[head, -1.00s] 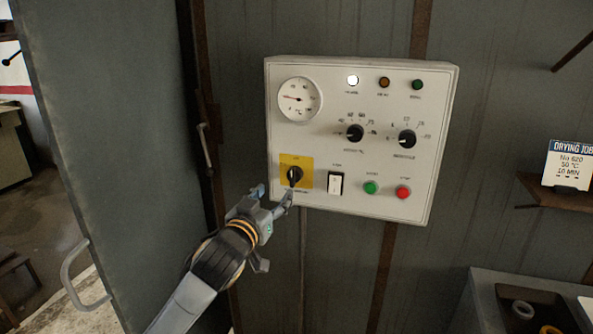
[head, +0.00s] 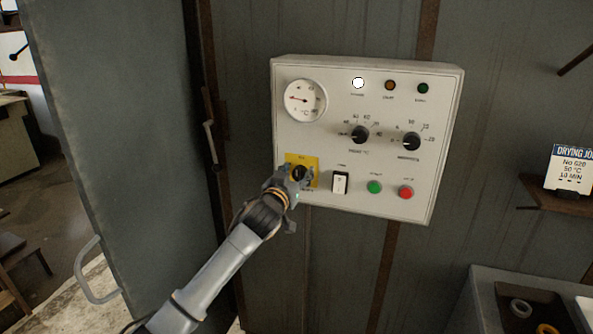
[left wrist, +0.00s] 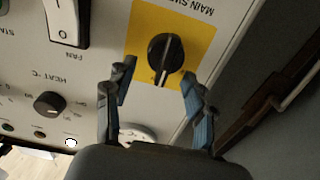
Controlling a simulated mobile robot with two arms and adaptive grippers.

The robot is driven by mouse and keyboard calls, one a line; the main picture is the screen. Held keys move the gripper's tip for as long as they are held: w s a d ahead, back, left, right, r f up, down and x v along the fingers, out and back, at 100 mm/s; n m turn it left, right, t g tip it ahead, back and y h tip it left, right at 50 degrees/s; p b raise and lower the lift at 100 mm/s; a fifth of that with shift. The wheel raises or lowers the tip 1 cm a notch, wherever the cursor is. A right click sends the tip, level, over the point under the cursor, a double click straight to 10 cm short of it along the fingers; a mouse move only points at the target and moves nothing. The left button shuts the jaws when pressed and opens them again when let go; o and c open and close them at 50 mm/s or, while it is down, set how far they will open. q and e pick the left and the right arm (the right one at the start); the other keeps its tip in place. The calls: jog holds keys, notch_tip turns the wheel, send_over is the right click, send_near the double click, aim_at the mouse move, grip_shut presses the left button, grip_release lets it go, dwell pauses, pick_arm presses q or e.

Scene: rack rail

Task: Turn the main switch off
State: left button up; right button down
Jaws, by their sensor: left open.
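The main switch is a black rotary knob (left wrist: 165,53) on a yellow plate (left wrist: 202,32) labelled "MAIN SW…" in the left wrist view. In the head view the yellow plate (head: 315,162) is at the lower left of the white control panel (head: 335,75), partly hidden by my left gripper (head: 296,175). In the left wrist view my left gripper (left wrist: 155,90) is open, with its blue fingers on either side of the knob's near end. I cannot tell whether they touch it. The knob's pointer line runs along its length. A white indicator lamp (head: 358,83) is lit. My right gripper is not in view.
A white rocker fan switch (head: 340,183) sits just right of the main switch, with green (head: 375,187) and red (head: 406,192) buttons beyond. A dial gauge (head: 305,100) and two black knobs are above. An open grey door (head: 120,150) stands at left.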

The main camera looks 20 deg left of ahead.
pick_arm(q)
grip_shut()
dwell(0.3)
jog(key=shift+f, duration=0.15)
